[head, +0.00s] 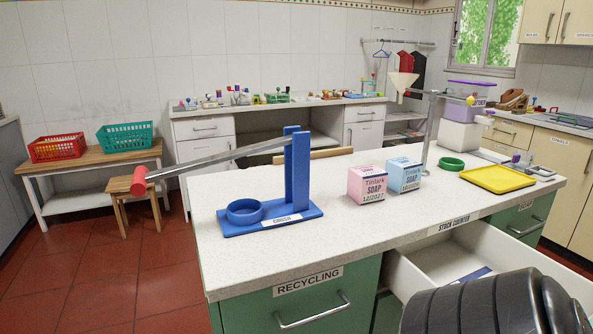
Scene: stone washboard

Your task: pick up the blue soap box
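The blue soap box (404,174) is a light blue cube with "Tinfark SOAP" print. It stands upright on the white speckled counter (340,222), right of the middle. A pink soap box (367,184) with similar print and "12/2027" stands just left of it and slightly nearer. Neither of my grippers shows in the head view. A dark ribbed part, likely of my own body, fills the lower right corner and hides part of the open drawer.
A blue crusher (297,172) with a long red-tipped lever stands left on the counter. A green ring (451,164), a yellow tray (498,179) and a metal stand are to the right. A drawer (446,267) is open below the counter front. Clear counter lies before the boxes.

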